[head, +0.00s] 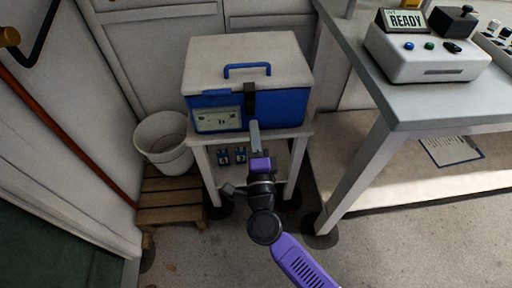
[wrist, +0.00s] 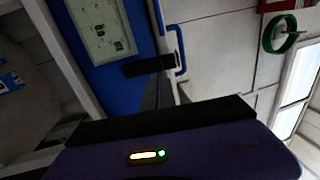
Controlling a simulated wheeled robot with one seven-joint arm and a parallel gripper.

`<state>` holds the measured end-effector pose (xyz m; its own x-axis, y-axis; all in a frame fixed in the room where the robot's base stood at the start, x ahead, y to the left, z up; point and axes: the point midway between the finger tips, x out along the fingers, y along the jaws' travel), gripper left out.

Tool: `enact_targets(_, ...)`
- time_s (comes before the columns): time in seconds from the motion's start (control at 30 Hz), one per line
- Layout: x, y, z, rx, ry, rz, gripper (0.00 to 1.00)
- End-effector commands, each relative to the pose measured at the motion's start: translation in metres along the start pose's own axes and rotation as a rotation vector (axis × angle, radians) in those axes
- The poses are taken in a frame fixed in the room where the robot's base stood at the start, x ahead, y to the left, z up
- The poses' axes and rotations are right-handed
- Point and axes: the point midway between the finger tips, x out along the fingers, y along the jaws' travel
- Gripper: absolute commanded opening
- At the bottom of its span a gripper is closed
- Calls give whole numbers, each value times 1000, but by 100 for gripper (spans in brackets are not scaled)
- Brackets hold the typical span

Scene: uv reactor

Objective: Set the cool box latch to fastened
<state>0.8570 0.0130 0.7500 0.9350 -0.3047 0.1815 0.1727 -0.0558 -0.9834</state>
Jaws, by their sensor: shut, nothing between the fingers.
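The cool box (head: 291,107) has a blue body and an off-white lid (head: 210,62) that is down, with a blue handle (head: 247,68) on top. Its black latch (head: 250,96) lies across the seam at the middle of the front. The latch also shows in the wrist view (wrist: 146,66). I cannot tell whether it is caught. My gripper (head: 254,126) is shut and empty, its tips just below the latch in the head view. In the wrist view the fingertips (wrist: 159,84) are close to the latch; contact is unclear.
The box stands on a small white stand (head: 303,132). A white bin (head: 162,139) on a wooden pallet (head: 165,215) is at left. A bench (head: 372,95) with a device reading READY (head: 420,58) is at right. Wall cabinets stand close behind.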

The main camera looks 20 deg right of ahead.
Motion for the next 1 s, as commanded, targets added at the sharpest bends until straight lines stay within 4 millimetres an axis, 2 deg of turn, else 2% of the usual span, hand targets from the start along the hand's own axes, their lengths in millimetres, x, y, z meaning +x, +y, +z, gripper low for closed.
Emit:
enact_targets(0.1,21,0,1,3,1,-2,0)
enact_targets(0.33,45,0,1,2,-1,-1,0)
enact_targets(0.77,49,0,0,0,-2,-1,0)
enact_targets(1.0,53,-8,1,-1,-2,25,0)
